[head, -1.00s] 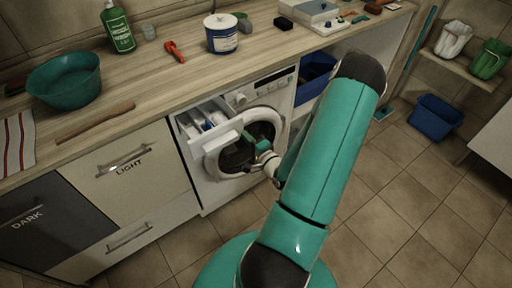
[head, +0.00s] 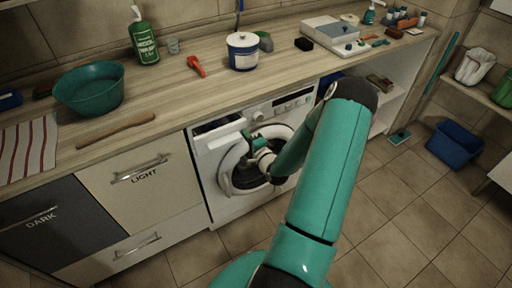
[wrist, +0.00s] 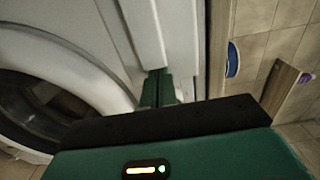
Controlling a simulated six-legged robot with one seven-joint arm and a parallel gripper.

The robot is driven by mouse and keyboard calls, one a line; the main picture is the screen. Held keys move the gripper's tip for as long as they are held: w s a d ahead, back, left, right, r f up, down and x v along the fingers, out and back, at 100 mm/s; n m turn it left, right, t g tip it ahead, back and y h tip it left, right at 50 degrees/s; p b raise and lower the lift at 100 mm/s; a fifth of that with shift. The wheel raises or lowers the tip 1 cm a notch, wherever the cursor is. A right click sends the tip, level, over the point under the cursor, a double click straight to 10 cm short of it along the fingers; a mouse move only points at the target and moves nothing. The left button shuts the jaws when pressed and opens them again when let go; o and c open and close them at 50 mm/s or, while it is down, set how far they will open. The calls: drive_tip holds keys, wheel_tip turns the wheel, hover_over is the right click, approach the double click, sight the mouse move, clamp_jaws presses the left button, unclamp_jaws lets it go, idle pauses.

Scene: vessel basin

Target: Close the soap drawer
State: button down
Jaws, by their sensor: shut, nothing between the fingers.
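The soap drawer (head: 224,138) is at the upper left of the white washing machine (head: 222,206) in the head view. Its white front stands a little out, with a dark gap showing behind its top edge. My gripper (head: 249,139) is shut and empty at the right end of the drawer front. In the wrist view, the green fingertips (wrist: 157,86) are together against or very close to the end of a white panel, which appears to be the drawer front (wrist: 143,30). Actual contact is hard to tell.
The round washer door (head: 228,178) is just below my gripper. The wooden counter (head: 180,100) overhangs above, holding a teal basin (head: 90,88), a green bottle (head: 144,42) and a white-and-blue tub (head: 242,52).

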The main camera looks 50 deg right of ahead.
sight(239, 127)
drive_tip(key=x, duration=0.5)
drive_tip(key=shift+w, duration=0.2)
drive_tip(key=shift+w+r, duration=0.15)
drive_tip(key=shift+r, duration=0.05)
drive_tip(key=shift+w, duration=0.1)
drive_tip(key=shift+a+f, duration=0.1)
